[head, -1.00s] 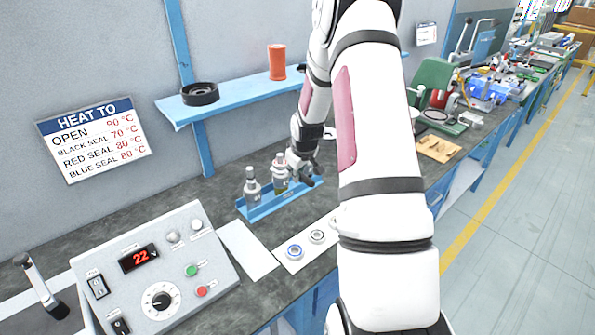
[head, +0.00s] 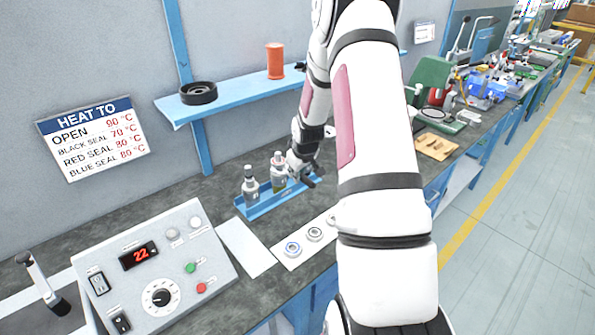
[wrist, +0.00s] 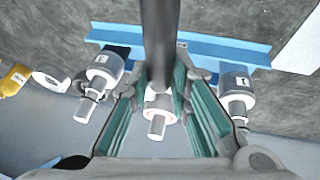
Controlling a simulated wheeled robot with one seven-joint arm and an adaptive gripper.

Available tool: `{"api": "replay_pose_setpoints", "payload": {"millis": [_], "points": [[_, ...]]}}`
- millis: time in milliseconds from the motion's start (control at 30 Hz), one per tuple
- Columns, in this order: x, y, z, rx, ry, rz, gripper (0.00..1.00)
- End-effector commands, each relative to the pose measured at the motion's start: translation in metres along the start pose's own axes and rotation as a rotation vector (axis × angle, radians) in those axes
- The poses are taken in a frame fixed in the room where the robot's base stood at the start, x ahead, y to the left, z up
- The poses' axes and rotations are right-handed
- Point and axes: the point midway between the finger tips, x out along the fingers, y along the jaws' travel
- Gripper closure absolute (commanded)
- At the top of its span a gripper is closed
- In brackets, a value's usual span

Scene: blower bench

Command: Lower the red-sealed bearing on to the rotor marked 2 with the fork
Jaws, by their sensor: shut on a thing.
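My gripper (wrist: 156,100) has its green-padded fingers around a dark, upright bar, which appears to be the fork's handle (wrist: 160,40). In the head view my gripper (head: 305,172) is low over the right part of the blue rack (head: 268,208). Below the handle in the wrist view, the red-sealed bearing (wrist: 158,100) shows as a pale ring with a red edge around the middle rotor's shaft (wrist: 156,128). I cannot tell whether it is seated. The middle rotor's label is hidden. The right rotor (wrist: 237,88) is marked 1; the left rotor's (wrist: 103,66) mark is unclear.
Several bearings, including a blue-sealed one (head: 293,249), lie on a white strip (head: 285,262) in front of the rack. The control box (head: 155,270) stands at left, reading 22. A blue shelf (head: 235,92) with a dark ring (head: 199,93) is behind. A yellow object (wrist: 14,80) lies left.

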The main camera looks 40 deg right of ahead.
Motion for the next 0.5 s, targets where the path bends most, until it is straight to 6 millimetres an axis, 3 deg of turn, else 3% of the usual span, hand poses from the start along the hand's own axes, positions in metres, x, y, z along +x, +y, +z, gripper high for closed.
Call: {"api": "replay_pose_setpoints", "payload": {"millis": [500], "points": [[-0.008,0.001,0.017,0.000,0.000,0.000,1.00]]}}
